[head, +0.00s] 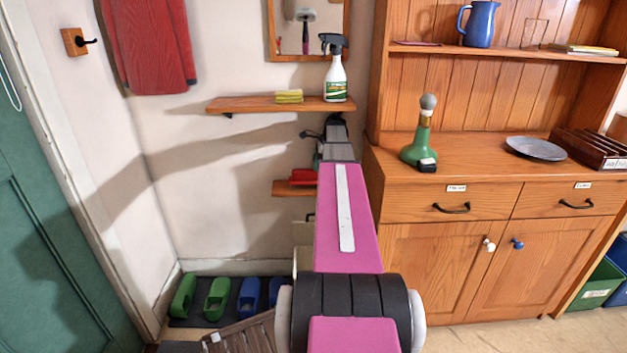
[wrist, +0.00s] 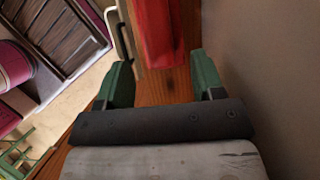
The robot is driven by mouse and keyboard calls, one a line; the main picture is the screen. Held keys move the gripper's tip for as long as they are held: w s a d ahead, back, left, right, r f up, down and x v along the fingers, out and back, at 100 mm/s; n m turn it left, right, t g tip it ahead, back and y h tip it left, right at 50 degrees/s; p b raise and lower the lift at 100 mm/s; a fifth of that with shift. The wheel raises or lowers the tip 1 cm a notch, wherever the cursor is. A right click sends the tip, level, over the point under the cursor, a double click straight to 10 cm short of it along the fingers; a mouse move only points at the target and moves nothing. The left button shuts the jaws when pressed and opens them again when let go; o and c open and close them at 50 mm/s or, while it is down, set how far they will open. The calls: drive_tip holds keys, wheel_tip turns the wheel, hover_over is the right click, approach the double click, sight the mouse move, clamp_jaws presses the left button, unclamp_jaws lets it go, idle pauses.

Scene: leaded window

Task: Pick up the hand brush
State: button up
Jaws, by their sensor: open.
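A red object (head: 303,176), which looks like the hand brush, lies on the small lower wooden shelf (head: 285,188), partly hidden behind my arm in the head view. In the wrist view the red piece (wrist: 158,32) lies on the wood just beyond and between my green fingertips. My gripper (wrist: 162,65) is open, with a finger to each side and nothing held between them. The fingers are low over the wood. In the head view my arm covers most of the gripper and the right part of the shelf.
A pale piece (wrist: 124,32) stands left of the red one at the shelf edge. The wall (wrist: 270,70) is close on the right. Above, an upper shelf (head: 255,104) holds a spray bottle (head: 335,75) and yellow sponges (head: 289,96). A wooden dresser (head: 480,200) stands right of my arm.

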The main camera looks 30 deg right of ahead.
sight(305, 178)
drive_tip(key=shift+x, duration=2.05)
drive_tip(key=shift+s+f, duration=0.1)
drive_tip(key=shift+f, duration=0.15)
drive_tip(key=c, duration=1.1)
